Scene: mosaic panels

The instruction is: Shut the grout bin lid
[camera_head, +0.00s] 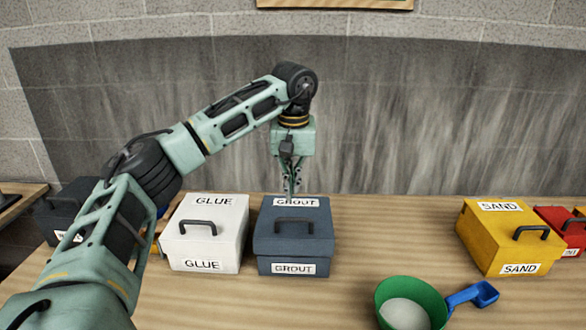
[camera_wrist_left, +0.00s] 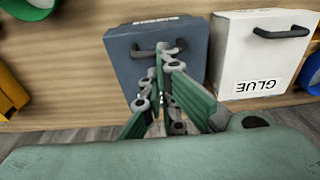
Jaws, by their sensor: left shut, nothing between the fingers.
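The grout bin (camera_head: 293,237) is a dark blue-grey box with GROUT labels and a black handle on its lid. Its lid lies down on the box in the head view, with no gap that I can make out. My left gripper (camera_head: 290,192) is shut and empty, pointing down at the back edge of the grout lid. In the left wrist view the closed fingers (camera_wrist_left: 160,60) show in front of the bin (camera_wrist_left: 150,75), near its handle. Whether the fingertips touch the lid I cannot tell. My right gripper is not in view.
A white glue bin (camera_head: 203,235) stands close to the left of the grout bin. A yellow sand bin (camera_head: 505,238) and a red bin (camera_head: 565,232) stand at the right. A green bowl (camera_head: 428,296) and a blue scoop (camera_head: 476,295) lie in front. The table (camera_head: 390,235) is clear between the grout and sand bins.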

